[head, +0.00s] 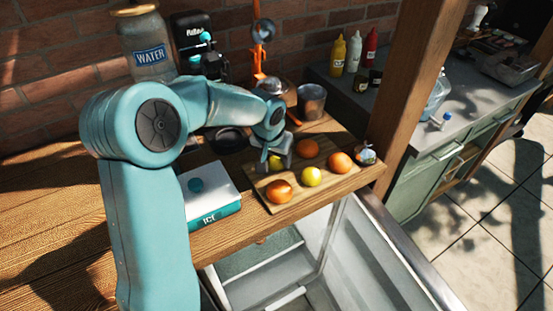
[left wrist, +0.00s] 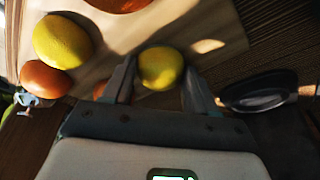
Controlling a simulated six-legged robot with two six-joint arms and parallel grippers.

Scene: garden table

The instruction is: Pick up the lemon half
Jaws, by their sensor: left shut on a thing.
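My left gripper (head: 275,155) is low over the wooden board (head: 347,180), shut on a small yellow fruit, the lemon half (head: 276,163). In the left wrist view the lemon half (left wrist: 161,66) sits between the two fingers, its rounded yellow skin showing; I see no cut face. It is at or close above the board; I cannot tell if it touches. A yellow lemon (head: 312,176) lies apart on the board and also shows in the left wrist view (left wrist: 62,40). My right gripper is not in view.
Several oranges, one at the front (head: 279,191), lie around the gripper on the board. An ice box (head: 212,207) stands left of the board. A metal cup (head: 311,101) stands behind, and an open bin (head: 330,255) lies below the table's front edge.

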